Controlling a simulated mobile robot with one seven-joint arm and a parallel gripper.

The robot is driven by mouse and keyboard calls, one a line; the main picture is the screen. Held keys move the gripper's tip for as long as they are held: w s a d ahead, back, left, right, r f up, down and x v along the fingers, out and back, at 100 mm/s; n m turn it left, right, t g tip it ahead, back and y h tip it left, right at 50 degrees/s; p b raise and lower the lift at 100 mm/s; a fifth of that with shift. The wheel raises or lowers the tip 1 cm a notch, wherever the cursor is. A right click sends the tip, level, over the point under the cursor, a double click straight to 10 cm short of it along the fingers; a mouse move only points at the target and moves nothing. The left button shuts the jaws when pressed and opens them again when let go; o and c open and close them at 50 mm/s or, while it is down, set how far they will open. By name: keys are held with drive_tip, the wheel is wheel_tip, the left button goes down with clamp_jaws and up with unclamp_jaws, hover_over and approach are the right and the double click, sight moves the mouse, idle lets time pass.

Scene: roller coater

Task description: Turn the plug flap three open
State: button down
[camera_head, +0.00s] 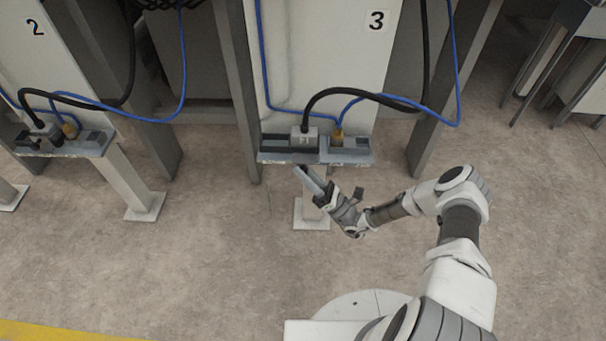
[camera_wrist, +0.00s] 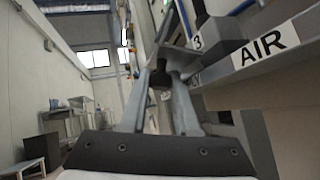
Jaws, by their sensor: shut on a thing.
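Station three's socket box (camera_head: 350,158) sits on a post below the panel marked 3, with a grey plug (camera_head: 304,139) and black cable on it. My gripper (camera_head: 300,171) is at the front lower edge of this box, left of its middle. In the wrist view my gripper (camera_wrist: 163,74) has its two fingers closing around a grey plate, which I take for plug flap three (camera_wrist: 178,60), just left of the labels "3" and "AIR". The fingers partly hide it. Its exact opening angle cannot be told.
A yellow connector (camera_head: 337,135) and blue hoses run above the box. Station two's similar box (camera_head: 85,146) stands at the left. Metal uprights flank the panel. The floor in front is clear, and a steel table (camera_head: 565,25) stands far right.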

drive_tip(key=shift+f+n+g+y, duration=0.1)
drive_tip(key=shift+n+g+y, duration=0.3)
drive_tip(key=shift+n, duration=0.2)
drive_tip(key=c, duration=0.7)
unclamp_jaws()
drive_tip(key=shift+o, duration=0.2)
drive_tip(key=shift+m, duration=0.3)
